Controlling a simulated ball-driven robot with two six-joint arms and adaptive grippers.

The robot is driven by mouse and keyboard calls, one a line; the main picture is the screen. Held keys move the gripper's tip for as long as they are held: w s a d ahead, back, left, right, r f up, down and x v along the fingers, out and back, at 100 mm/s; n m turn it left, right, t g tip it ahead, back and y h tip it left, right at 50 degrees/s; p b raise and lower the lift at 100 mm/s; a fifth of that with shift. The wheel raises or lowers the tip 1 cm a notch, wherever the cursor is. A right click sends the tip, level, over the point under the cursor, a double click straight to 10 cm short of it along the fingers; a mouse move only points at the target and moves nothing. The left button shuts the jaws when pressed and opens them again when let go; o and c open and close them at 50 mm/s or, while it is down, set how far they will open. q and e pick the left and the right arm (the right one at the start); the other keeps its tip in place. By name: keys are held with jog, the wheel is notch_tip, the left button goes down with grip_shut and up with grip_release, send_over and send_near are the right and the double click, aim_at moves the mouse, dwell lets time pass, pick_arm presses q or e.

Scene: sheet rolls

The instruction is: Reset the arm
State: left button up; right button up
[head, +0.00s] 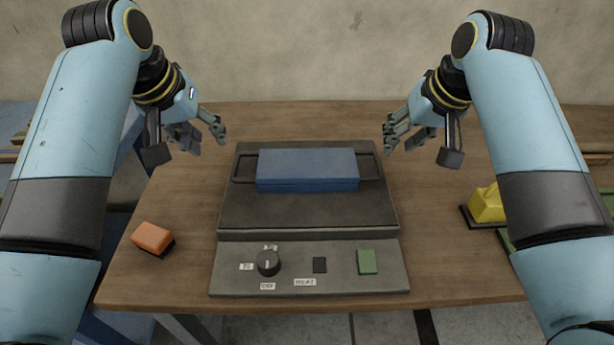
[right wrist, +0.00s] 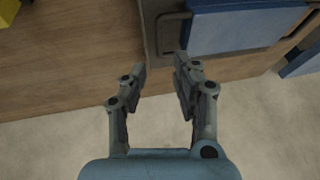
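My left gripper (head: 204,134) hangs above the table's back left, left of the dark machine. Its fingers look spread and nothing is between them. My right gripper (head: 402,137) hangs above the back right, right of the machine. In the right wrist view my right gripper (right wrist: 160,85) shows two fingers apart with an empty gap. Both arms are raised and bent inward, and neither gripper touches anything.
A dark machine (head: 310,218) with a blue block (head: 308,170) on top, a knob (head: 268,262) and a green button (head: 367,262) sits mid-table. An orange block (head: 153,238) lies left; a yellow object (head: 487,204) stands right. The wooden table (head: 190,205) has bare room beside the machine.

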jog(key=shift+s+d+r, duration=0.1)
jog(key=shift+s+r, duration=0.1)
jog(key=shift+r, duration=0.15)
